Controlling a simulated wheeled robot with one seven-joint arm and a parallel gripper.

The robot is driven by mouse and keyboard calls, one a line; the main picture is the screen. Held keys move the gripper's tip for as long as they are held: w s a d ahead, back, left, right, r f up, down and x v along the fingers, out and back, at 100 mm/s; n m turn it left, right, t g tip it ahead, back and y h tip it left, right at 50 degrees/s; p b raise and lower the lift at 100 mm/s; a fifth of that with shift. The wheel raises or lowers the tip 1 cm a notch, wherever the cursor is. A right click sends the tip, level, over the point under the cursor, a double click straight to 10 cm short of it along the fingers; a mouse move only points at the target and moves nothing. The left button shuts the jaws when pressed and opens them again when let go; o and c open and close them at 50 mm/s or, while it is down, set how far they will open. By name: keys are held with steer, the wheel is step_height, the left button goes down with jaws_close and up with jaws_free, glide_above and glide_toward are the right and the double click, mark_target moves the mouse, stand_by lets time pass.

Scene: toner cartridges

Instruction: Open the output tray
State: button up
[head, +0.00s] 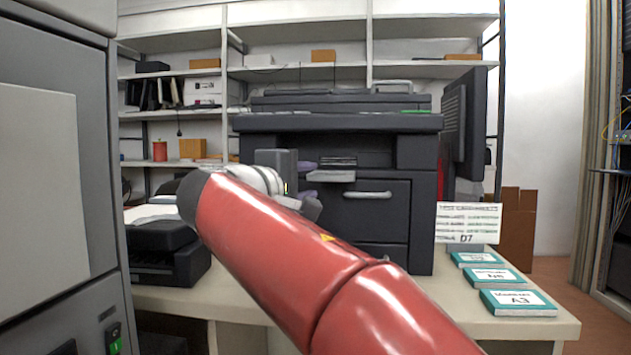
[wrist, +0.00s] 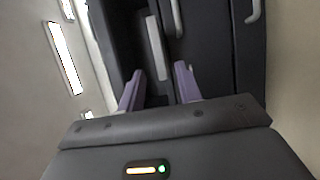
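The large dark printer (head: 420,152) stands on the table, its front facing me. Its output tray appears to be the light-grey ledge (head: 331,176) at the front, above a drawer with a silver handle (head: 374,194). My gripper (head: 312,180) is in front of the printer's left part, partly hidden by my red arm. In the wrist view my gripper (wrist: 156,80) has its two purple fingers apart with nothing between their tips. The pale ledge (wrist: 156,48) lies just beyond the fingers there, and I see no contact.
A smaller black printer (head: 165,250) stands at left on the table. Teal-and-white boxes (head: 518,302) and a sign marked D7 (head: 468,223) are at right. A grey cabinet (head: 55,160) fills the left edge. Shelves stand behind.

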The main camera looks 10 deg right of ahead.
steer(key=shift+v, duration=1.7)
steer(key=s+d+f+m+g+y+p, duration=0.1)
steer(key=s+d+f+g+y+p, duration=0.1)
steer(key=s+d+f, duration=0.4)
steer(key=s+d+f+m+g+y+p, duration=0.2)
steer(key=s+d+f+g+y, duration=0.15)
steer(key=f, duration=0.35)
steer(key=s+f+m+g+y+p, duration=0.2)
steer(key=s+f+m+y, duration=0.4)
steer(key=s+f, duration=1)
steer(key=shift+a+f+m+p, duration=0.25)
steer(key=shift+f+m+p, duration=0.35)
steer(key=shift+f, duration=0.25)
steer(key=shift+g, duration=0.25)
